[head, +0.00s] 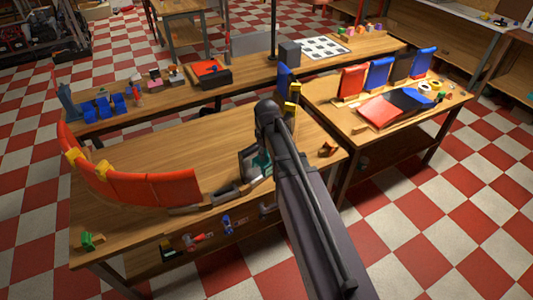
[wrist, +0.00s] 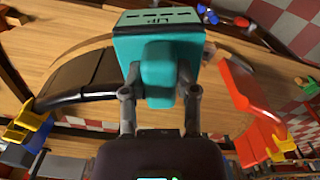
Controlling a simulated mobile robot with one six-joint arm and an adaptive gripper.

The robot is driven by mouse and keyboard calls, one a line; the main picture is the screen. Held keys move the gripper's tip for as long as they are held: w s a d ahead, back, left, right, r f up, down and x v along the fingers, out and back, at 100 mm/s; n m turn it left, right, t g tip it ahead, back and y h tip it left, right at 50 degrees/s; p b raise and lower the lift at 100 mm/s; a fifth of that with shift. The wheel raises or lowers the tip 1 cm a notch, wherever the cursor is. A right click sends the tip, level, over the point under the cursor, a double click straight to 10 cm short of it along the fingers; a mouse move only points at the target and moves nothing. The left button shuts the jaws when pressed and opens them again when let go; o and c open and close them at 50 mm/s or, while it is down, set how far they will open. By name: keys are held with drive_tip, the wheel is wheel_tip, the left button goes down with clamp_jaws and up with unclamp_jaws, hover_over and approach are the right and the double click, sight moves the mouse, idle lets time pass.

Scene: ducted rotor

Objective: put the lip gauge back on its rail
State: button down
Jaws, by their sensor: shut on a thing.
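The lip gauge (wrist: 156,38) is a teal block with a "LIP" label and a narrower teal grip, seen in the wrist view. My gripper (wrist: 159,92) is shut on that grip, one finger on each side. In the head view, a small teal part of the gauge (head: 263,162) shows beside my arm, above the wooden bench at the open part of the curved duct. Which part is the gauge's rail I cannot tell; small tools (head: 228,223) sit along the bench's front side.
Red duct segments (head: 150,188) with yellow clamps (head: 74,156) curve along the bench's left and front. A dark segment (wrist: 85,76) is left of the gauge in the wrist view, a red one (wrist: 246,92) right. The bench middle (head: 180,140) is clear. A side table (head: 345,117) stands right.

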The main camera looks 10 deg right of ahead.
drive_tip(key=shift+r, duration=0.15)
drive_tip(key=shift+r+p, duration=2.4)
drive_tip(key=shift+p, duration=0.15)
drive_tip(key=shift+f, duration=0.2)
wheel_tip(320, 180, down, 6)
drive_tip(key=b, duration=0.6)
drive_tip(key=shift+s, duration=0.1)
